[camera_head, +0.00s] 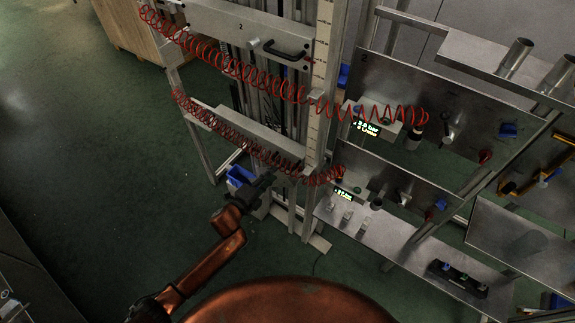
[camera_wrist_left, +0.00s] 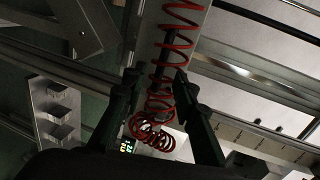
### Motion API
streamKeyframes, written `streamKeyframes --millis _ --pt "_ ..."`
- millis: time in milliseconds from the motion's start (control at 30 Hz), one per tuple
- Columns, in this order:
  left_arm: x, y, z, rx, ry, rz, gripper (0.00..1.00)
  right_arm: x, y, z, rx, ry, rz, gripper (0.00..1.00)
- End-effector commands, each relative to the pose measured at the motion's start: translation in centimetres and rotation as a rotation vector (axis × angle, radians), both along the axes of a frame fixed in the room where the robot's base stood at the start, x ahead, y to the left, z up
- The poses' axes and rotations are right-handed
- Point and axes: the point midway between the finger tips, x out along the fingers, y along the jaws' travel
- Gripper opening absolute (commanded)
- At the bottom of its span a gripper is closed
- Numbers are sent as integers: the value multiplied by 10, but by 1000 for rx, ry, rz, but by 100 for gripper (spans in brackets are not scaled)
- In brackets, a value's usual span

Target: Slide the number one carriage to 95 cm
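The lower carriage (camera_head: 245,135) is a pale horizontal plate on the vertical rails, with a red coiled hose drooping across it; no number is readable on it. My right gripper is out of view.
Metal panels with valves and lit displays (camera_head: 367,128) stand to the right of the post. A shelf with small blocks (camera_head: 375,230) juts out below them. The green floor at left is clear.

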Motion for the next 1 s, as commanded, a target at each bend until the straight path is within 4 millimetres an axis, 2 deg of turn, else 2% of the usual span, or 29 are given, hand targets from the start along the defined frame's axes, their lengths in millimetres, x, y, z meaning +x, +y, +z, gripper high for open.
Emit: streamKeyframes --millis 133,533,933,1000 --pt "10 -10 1 4 -11 -7 27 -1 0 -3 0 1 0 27" --pt "55 -43 -12 2 -7 -6 27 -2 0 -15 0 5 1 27" --pt "61 -47 -13 3 -7 -5 27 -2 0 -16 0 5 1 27" --pt "61 -47 -13 3 -7 -5 22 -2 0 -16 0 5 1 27"
